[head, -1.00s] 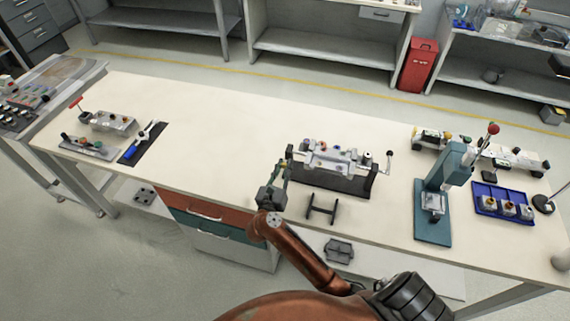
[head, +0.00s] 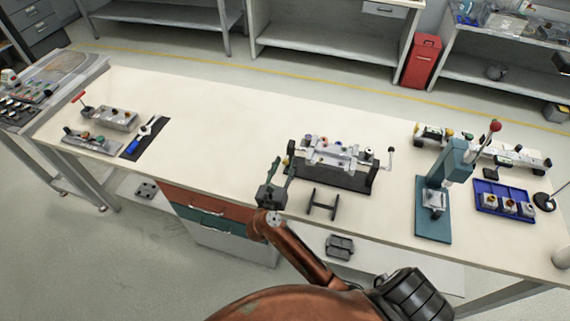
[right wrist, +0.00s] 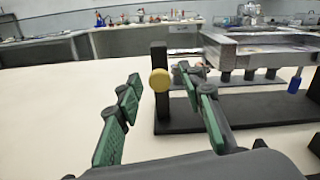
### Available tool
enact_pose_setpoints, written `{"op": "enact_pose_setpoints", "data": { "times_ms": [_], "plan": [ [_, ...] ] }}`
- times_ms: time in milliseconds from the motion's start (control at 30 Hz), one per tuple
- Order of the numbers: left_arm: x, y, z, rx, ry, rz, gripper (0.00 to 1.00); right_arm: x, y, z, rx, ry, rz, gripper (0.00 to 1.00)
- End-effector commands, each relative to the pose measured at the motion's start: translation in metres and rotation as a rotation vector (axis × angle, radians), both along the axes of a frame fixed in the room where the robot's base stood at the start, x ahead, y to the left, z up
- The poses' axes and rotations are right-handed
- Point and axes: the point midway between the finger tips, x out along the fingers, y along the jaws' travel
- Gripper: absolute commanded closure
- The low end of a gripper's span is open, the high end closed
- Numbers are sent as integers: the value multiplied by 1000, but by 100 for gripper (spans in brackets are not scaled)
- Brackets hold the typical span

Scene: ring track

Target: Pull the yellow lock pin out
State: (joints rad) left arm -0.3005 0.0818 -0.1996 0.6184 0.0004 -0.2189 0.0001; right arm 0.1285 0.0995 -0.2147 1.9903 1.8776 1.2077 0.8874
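The yellow lock pin (right wrist: 160,80) shows its round knob in the right wrist view, in front of a black upright at the left end of the fixture. In the head view the yellow knob (head: 286,161) is small, at the fixture's left end. The fixture (head: 337,152) is a grey metal assembly on a black base. My right gripper (head: 282,169) is open at that end. In the right wrist view its green-padded fingers (right wrist: 168,104) stand apart, with the knob between them in the picture, seemingly beyond the tips. Contact is not visible. My left gripper is not in view.
A small black stand (head: 323,204) is close, right of my gripper. A teal press (head: 434,205) and a blue tray (head: 503,201) stand farther right. Metal blocks (head: 110,118) and a dark mat (head: 146,139) lie at the left. The table (head: 215,130) between is clear.

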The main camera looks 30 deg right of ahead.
Motion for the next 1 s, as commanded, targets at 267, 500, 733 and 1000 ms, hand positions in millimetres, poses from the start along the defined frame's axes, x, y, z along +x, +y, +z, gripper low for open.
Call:
{"op": "enact_pose_setpoints", "data": {
  "times_ms": [267,500,733,1000],
  "plan": [
    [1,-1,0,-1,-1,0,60,-34,40,-2,6,4,1,64],
    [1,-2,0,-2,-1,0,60,-63,72,-1,3,3,-1,64],
    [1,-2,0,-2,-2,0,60,-74,86,-1,2,1,0,64],
    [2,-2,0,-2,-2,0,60,-75,87,0,1,1,0,64]
  ]
}}
